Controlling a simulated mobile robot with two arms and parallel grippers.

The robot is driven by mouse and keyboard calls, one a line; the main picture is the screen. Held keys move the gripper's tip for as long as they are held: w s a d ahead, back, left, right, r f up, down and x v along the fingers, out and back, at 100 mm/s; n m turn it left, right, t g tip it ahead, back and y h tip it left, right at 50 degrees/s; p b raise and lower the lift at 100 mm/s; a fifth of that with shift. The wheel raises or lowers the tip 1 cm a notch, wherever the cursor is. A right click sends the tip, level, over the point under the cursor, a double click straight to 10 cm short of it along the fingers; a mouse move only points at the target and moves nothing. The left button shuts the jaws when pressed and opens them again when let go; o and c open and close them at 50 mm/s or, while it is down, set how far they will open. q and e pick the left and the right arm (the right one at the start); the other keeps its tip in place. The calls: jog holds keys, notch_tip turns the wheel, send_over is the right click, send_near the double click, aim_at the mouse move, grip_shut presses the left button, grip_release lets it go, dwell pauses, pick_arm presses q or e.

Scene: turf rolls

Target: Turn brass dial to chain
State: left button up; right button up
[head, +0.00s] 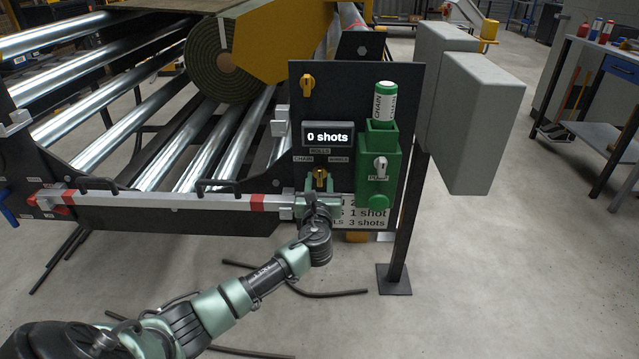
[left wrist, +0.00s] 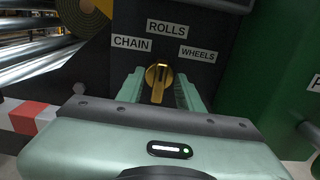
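The brass dial (head: 320,178) sits low on the black control panel (head: 300,130), under the labels CHAIN, ROLLS and WHEELS. In the left wrist view the dial (left wrist: 159,80) has its grip bar close to upright, roughly in line with ROLLS (left wrist: 167,29). The CHAIN label (left wrist: 132,43) is at its upper left and WHEELS (left wrist: 198,54) at its upper right. My left gripper (head: 319,194) is open at the panel. Its fingers (left wrist: 160,92) stand on either side of the dial, with dark gaps showing. My right gripper is not in view.
The panel display (head: 328,137) reads "0 shots". A green unit (head: 379,160) with a PUMP knob and a CHAIN canister (head: 385,102) is right of the dial. Another yellow knob (head: 308,85) sits above. A red-and-white rail (head: 180,201) runs left of my gripper.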

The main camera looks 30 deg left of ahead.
pick_arm(q)
jog(key=shift+w, duration=0.15)
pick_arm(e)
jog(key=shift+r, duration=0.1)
pick_arm(q)
grip_shut()
jog(key=shift+n, duration=0.3)
jog(key=n, duration=0.3)
jog(key=shift+a+f+b, duration=0.1)
jog(key=shift+f+b, duration=0.05)
jog(key=shift+b, duration=0.15)
jog(key=shift+n, duration=1)
jog(key=shift+a+n+b, duration=0.1)
jog(key=shift+n+b, duration=0.55)
jog(key=shift+n, duration=1.15)
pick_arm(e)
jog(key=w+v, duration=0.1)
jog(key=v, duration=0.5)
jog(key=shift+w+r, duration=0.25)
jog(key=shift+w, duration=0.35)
